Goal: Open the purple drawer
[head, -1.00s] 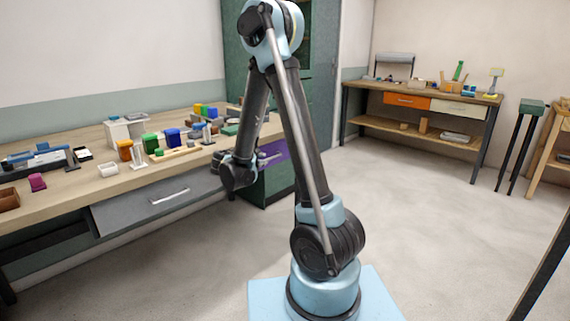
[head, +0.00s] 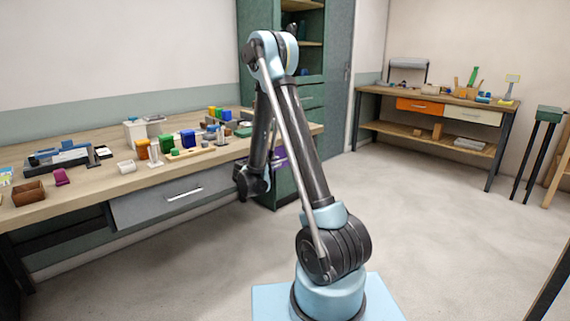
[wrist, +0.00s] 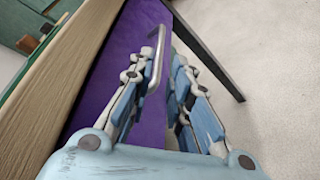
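The purple drawer (wrist: 112,50) fills the left middle of the wrist view, its front running away beneath a wooden tabletop edge. Its silver bar handle (wrist: 156,62) stands out from the front. My gripper (wrist: 165,58) is open, with one finger on each side of the handle bar. The bar lies close to the left finger; I cannot tell whether they touch. In the head view only a small piece of the purple drawer (head: 280,158) shows behind my arm, and my fingers are hidden there.
The workbench (head: 85,198) at left holds blocks, a small brown box (head: 29,192) and other items, with a grey drawer (head: 160,203) below. A green cabinet (head: 312,95) stands behind my arm. A far bench (head: 380,92) has an orange drawer (head: 419,106). Open floor lies right.

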